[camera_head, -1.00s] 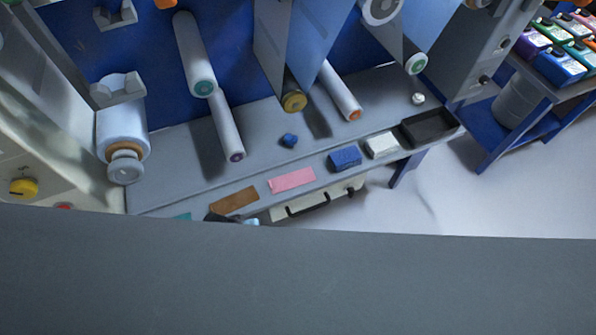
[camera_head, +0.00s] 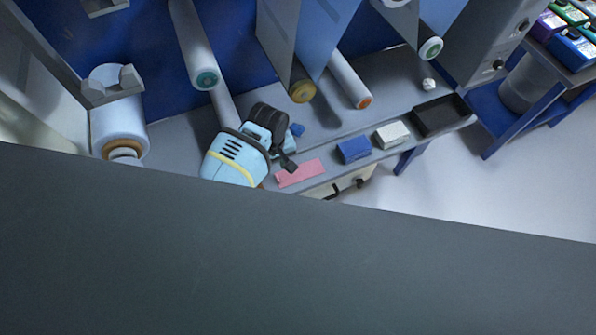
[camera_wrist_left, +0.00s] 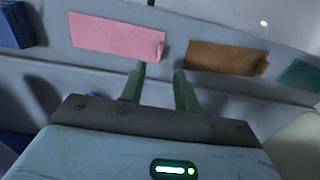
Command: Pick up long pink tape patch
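The long pink tape patch (camera_head: 299,173) lies flat on the front strip of the grey machine shelf. In the left wrist view the pink patch (camera_wrist_left: 116,37) is at the upper left, just beyond the fingertips. My left gripper (camera_head: 288,160) is just behind and beside the patch's left end in the head view. In the left wrist view the left gripper's (camera_wrist_left: 160,78) two fingers stand apart with nothing between them, pointing at the gap between the pink patch and a brown patch (camera_wrist_left: 222,57). My right gripper is not in view.
A teal patch (camera_wrist_left: 299,75) lies beyond the brown one. A blue block (camera_head: 353,150), white block (camera_head: 392,134) and black tray (camera_head: 439,116) line the shelf to the right. Rollers (camera_head: 350,84) overhang the shelf. A dark blue knob-like piece (camera_head: 297,130) is close to my gripper.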

